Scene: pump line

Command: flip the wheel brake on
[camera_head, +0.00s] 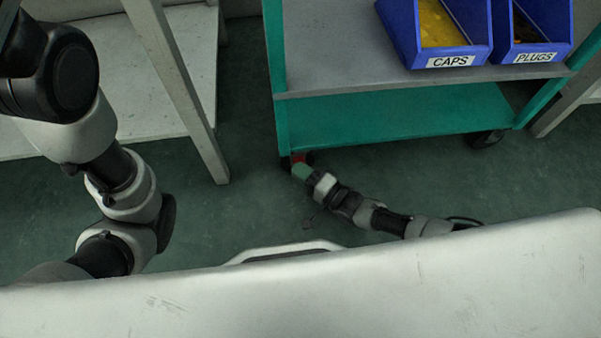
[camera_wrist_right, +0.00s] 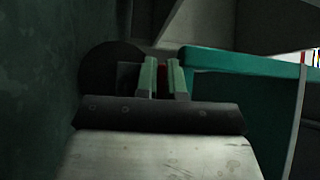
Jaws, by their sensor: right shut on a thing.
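The green cart (camera_head: 390,118) stands on the floor, with a caster wheel at its near left corner. The red wheel brake (camera_head: 298,158) shows at that corner, just beyond my right gripper (camera_head: 301,171). In the right wrist view, the two green fingers of my right gripper (camera_wrist_right: 163,78) are shut on the red wheel brake (camera_wrist_right: 163,68), which is mostly hidden between them. The dark caster wheel (camera_wrist_right: 108,62) is beside the fingers on the left. My left arm shows at the left of the head view, but its gripper is out of view.
Blue bins labelled CAPS (camera_head: 451,62) and PLUGS (camera_head: 536,57) stand on the cart's grey shelf. Another caster (camera_head: 487,139) is at the cart's right. A pale bench (camera_head: 184,90) stands to the left. The floor between the bench leg and the cart is clear.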

